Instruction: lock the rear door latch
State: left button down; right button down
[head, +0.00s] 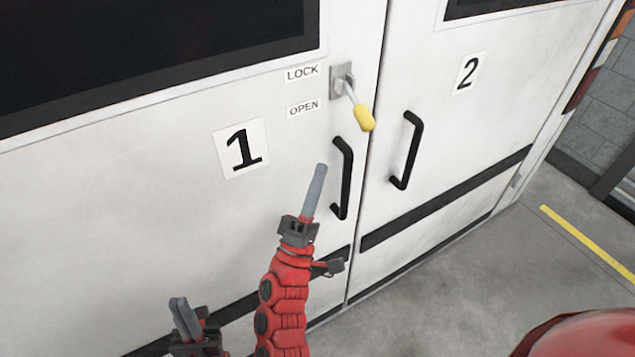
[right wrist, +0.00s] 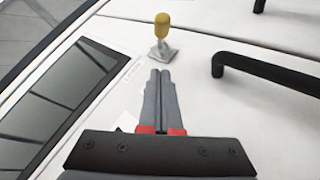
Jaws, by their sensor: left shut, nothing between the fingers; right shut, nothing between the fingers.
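The latch has a yellow-handled lever (head: 364,118) on a grey metal plate (head: 342,78), near the inner edge of door 1 (head: 190,215). In the head view the lever slopes down and right from its plate, beside the LOCK label (head: 302,73) and OPEN label (head: 303,108). The yellow handle also shows in the right wrist view (right wrist: 162,24), beyond the fingertips. My right gripper (head: 319,168) is shut and empty, below and left of the handle, apart from it. My left gripper (head: 179,302) is shut and empty, low at the left.
Black pull handles stand out on door 1 (head: 346,180) and door 2 (head: 408,150), close right of my right gripper. Door 2 (head: 450,125) appears closed beside door 1. Grey floor with a yellow line (head: 585,243) lies at the right.

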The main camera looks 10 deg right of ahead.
aim_at(358, 106)
jog(key=w+d+r+p, duration=0.1)
jog(key=w+d+r, duration=0.2)
jog(key=d+r, duration=0.2)
jog(key=shift+w+d+r+p, duration=0.25)
jog(key=shift+d+r+p, duration=0.1)
jog(key=shift+d+p, duration=0.05)
